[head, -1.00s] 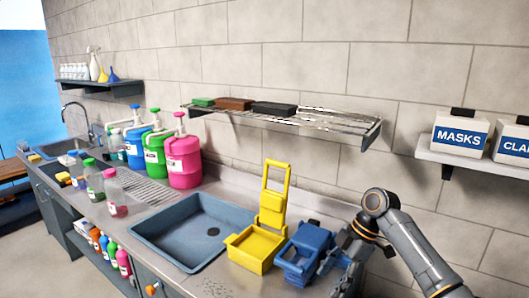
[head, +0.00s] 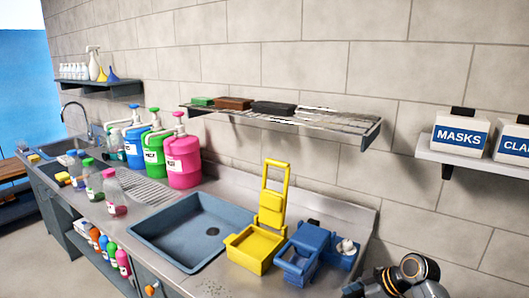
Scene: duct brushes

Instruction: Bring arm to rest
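My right arm shows at the lower right of the head view, low beside the counter's right end. Its gripper (head: 355,288) is at the bottom edge, mostly cut off, and its finger state cannot be made out. It is apart from the blue caddy (head: 300,262), which stands on the counter (head: 215,286) with something white in its right part. My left arm and gripper are not in view.
A yellow wringer (head: 252,250) stands left of the blue caddy, beside the empty sink basin (head: 190,232). A wire shelf (head: 330,122) with brushes hangs above. Pink (head: 183,160), green and blue jugs stand further left. A MASKS box (head: 460,137) sits on a right wall shelf.

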